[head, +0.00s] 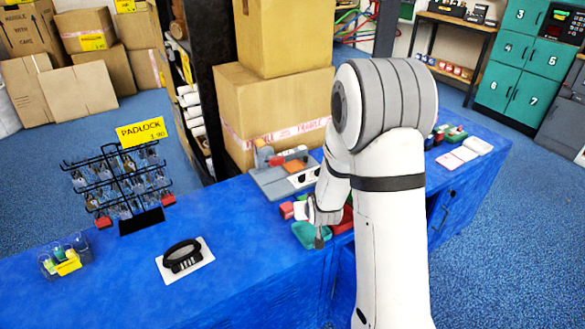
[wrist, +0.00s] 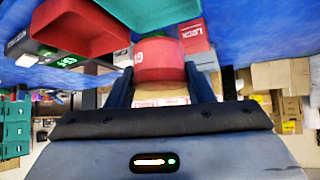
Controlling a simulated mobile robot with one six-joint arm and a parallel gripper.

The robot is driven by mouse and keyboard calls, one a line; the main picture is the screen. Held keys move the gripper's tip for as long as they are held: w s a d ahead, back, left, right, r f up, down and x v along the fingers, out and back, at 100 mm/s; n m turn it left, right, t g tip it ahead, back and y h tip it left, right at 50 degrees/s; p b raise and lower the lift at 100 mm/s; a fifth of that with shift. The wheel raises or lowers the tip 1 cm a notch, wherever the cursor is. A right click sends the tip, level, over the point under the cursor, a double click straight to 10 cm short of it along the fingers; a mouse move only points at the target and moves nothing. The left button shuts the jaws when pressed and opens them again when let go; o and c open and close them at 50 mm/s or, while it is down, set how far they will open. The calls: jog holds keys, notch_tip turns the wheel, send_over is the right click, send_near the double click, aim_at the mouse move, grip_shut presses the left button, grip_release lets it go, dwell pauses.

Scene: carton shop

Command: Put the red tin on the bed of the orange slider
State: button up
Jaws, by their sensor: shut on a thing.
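A red tin (wrist: 158,60) with white marks sits between the two fingers of my gripper (wrist: 160,72) in the wrist view, and the gripper is shut on it. In the head view my gripper (head: 319,232) is low over the blue counter, beside the green tray, and I cannot make out the tin there. A grey device with an orange part (head: 263,157), which looks like the orange slider, stands on the counter behind and left of my gripper. Its grey bed (head: 270,185) shows partly; a red piece and a white panel are also on the device.
A green tray (head: 304,234) and a red tray (head: 346,219) lie near my gripper. A red-and-white box (wrist: 192,38) is close to the tin. Cartons (head: 262,105) stand behind the slider.

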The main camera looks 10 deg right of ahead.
jog(key=w+b, duration=0.3)
jog(key=w, duration=1.5)
notch_tip(320, 180, up, 5)
jog(key=b, duration=0.3)
send_over(293, 166)
jog(key=shift+n+y, duration=0.4)
notch_tip(293, 166, down, 10)
jog(key=shift+r, duration=0.1)
jog(key=shift+f+b, duration=0.25)
jog(key=shift+b, duration=0.15)
jog(key=o, duration=0.8)
jog(key=shift+r, duration=0.15)
